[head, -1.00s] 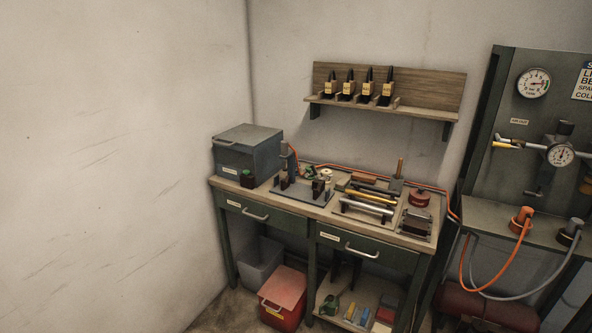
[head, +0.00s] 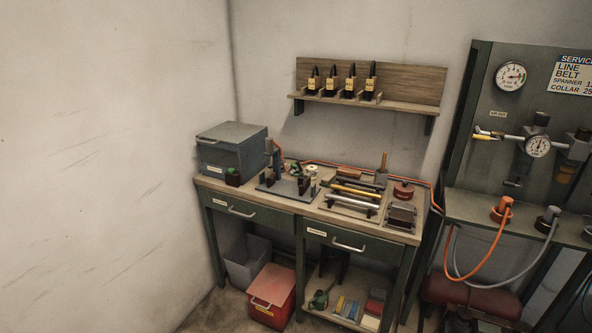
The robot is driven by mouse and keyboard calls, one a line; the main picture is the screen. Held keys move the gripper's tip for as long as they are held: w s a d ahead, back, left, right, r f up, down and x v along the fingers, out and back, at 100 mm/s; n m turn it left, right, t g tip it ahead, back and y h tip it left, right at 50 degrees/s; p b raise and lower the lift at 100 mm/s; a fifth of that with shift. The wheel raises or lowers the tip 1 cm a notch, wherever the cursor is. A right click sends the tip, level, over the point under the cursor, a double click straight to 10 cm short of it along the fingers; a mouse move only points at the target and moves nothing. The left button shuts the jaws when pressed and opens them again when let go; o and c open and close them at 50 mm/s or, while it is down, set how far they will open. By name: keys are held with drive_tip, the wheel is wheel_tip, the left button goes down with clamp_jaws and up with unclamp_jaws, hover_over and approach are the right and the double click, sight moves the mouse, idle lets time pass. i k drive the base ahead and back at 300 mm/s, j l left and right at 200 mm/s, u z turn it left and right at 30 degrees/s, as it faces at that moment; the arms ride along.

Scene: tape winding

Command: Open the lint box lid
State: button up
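Two lidded boxes show, and their labels are too small to read, so I cannot tell which is the lint box. A red box (head: 272,290) with a pale red lid and a yellow label stands on the floor under the workbench; its lid looks shut. A blue-grey box (head: 228,160) with a front handle and white label sits at the left end of the bench top; it also looks shut. My gripper is not in view.
The green workbench (head: 260,222) has two shut drawers and a lower shelf with cloths and small items. A grey open bin (head: 247,262) stands behind the red box. A gauge panel (head: 478,120) with orange and grey hoses stands at the right. The floor at left is clear.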

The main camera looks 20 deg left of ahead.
sight(236, 133)
drive_tip(key=u, duration=1.55)
drive_tip(key=i+l, duration=0.15)
drive_tip(key=i, duration=0.3)
drive_tip(key=i+l+u, duration=0.15)
drive_tip(key=i, duration=0.3)
drive_tip(key=i+l, duration=0.15)
drive_tip(key=i, duration=0.25)
drive_tip(key=i+l+u, duration=0.1)
drive_tip(key=i, duration=0.35)
drive_tip(key=i+l+u, duration=0.1)
drive_tip(key=i+l, duration=0.25)
drive_tip(key=i, duration=0.1)
